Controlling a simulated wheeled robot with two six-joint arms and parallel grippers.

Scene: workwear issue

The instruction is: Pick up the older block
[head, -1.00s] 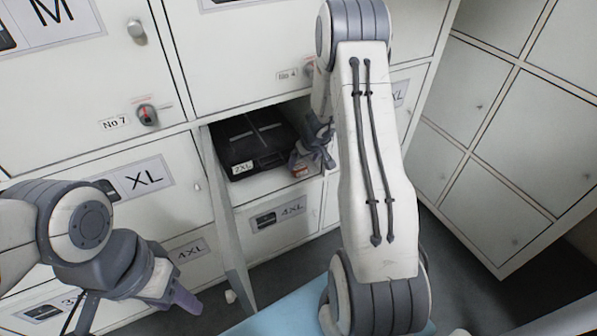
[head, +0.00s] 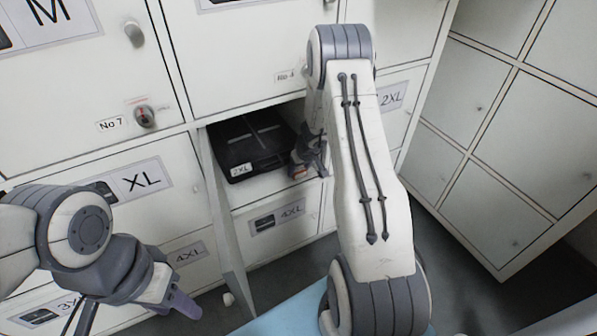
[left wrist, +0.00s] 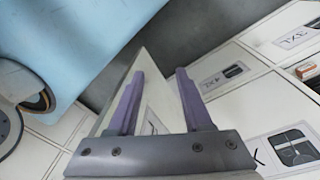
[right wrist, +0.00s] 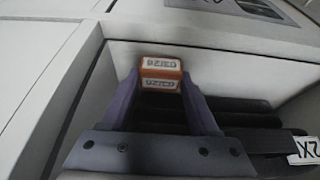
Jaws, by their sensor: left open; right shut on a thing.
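A small orange block (right wrist: 160,72) with a white printed label sits between the fingers of my right gripper (right wrist: 162,88), which is shut on it. In the head view, the block (head: 298,172) shows at the front right of an open compartment, with my right gripper (head: 312,160) over it, partly hidden by my forearm. The label is too blurred to read surely. Another small orange block (left wrist: 307,70) shows at the right edge of the left wrist view. My left gripper (head: 188,304) is open and empty near the open door; its fingers also show in the left wrist view (left wrist: 158,88).
A black case (head: 250,140) labelled 2XL fills the left of the open compartment. The open door (head: 222,215) juts out at the left. Closed, labelled lockers surround it. A light blue surface (head: 295,317) lies at the bottom, with grey floor around it.

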